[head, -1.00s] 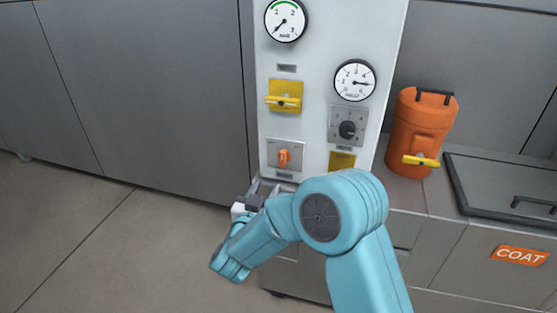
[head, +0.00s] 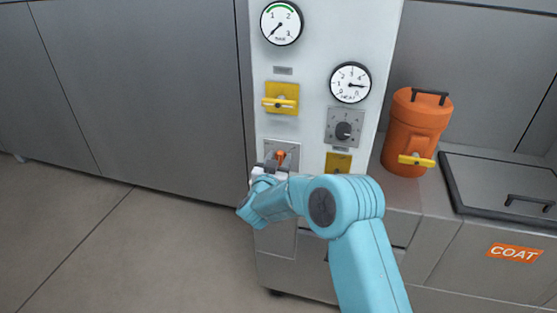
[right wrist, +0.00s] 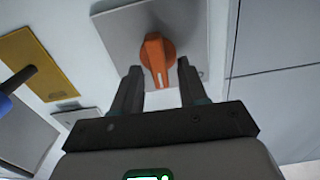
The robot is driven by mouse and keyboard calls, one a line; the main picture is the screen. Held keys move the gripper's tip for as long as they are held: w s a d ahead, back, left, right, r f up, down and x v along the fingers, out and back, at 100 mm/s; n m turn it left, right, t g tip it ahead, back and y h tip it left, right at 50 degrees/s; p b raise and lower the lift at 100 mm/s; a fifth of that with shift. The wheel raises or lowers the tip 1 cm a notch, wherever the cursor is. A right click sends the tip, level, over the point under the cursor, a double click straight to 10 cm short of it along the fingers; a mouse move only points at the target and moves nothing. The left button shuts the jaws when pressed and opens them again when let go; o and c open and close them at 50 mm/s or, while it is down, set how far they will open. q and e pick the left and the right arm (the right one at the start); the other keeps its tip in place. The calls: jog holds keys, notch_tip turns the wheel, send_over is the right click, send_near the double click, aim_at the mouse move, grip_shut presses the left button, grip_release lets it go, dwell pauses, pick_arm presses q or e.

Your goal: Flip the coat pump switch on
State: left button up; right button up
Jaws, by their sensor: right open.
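An orange rotary switch (head: 281,157) sits on a grey square plate (head: 294,149) at the lower left of the white panel. In the right wrist view, the orange switch (right wrist: 156,58) carries a white line on its lower end. My right gripper (right wrist: 158,78) is open, with one finger on each side of the switch's lower end; contact cannot be told. In the head view, my right gripper (head: 272,165) is at the lower part of the switch plate and partly covers it. The left gripper is not in view.
The white panel (head: 315,60) also has two gauges, a yellow-handled valve (head: 281,101), a black dial (head: 343,131) and a yellow plate (head: 338,162). An orange canister (head: 415,125) stands right of it, by a lidded bin labelled COAT (head: 515,252). Floor at left is clear.

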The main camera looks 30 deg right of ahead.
grip_shut()
jog(key=shift+f+m+b, duration=0.15)
jog(key=shift+m+b, duration=0.15)
jog(key=shift+b, duration=0.3)
jog(key=m+b, duration=0.4)
jog(key=b, duration=0.1)
jog(key=m+b, duration=0.1)
jog(key=b, duration=0.2)
jog(key=shift+s+d+f+m, duration=0.2)
jog(key=shift+s+d+m, duration=0.1)
jog(key=shift+m, duration=0.1)
jog(key=shift+r+m+b, duration=0.15)
jog(key=shift+m+b, duration=0.95)
jog(key=shift+b, duration=0.15)
